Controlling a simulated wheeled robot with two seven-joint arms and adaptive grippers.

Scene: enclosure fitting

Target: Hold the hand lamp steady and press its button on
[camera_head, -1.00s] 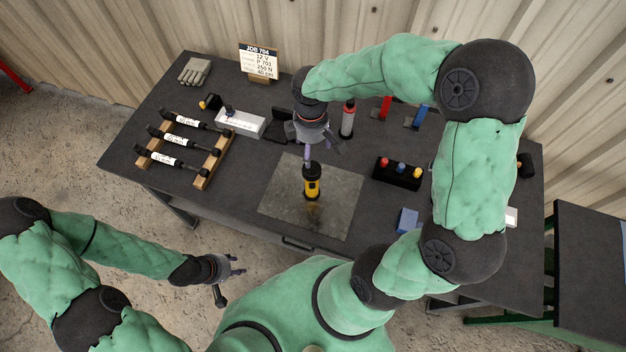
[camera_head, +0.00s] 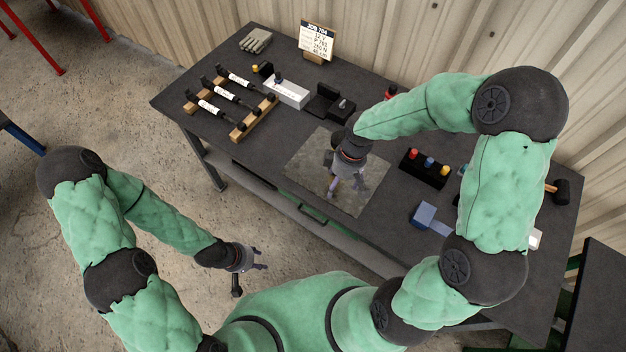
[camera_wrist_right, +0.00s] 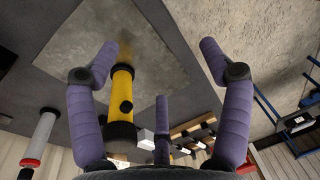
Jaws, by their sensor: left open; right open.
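The hand lamp (camera_wrist_right: 122,85) shows in the right wrist view, yellow with a black end and a black button (camera_wrist_right: 126,107) on its side. It stands on the grey mat (camera_head: 305,162). In the head view my right gripper and wrist hide it. My right gripper (camera_head: 347,188) is open over the mat. In the right wrist view its purple fingers (camera_wrist_right: 160,62) are spread, with the lamp between the left and middle fingers; I cannot tell if any finger touches it. My left gripper (camera_head: 262,259) is open and empty, off the table's front edge.
A rack of black tools (camera_head: 240,132) stands at the table's left, with a white box (camera_head: 290,93) beside it. A job sign (camera_head: 317,42) stands at the back.

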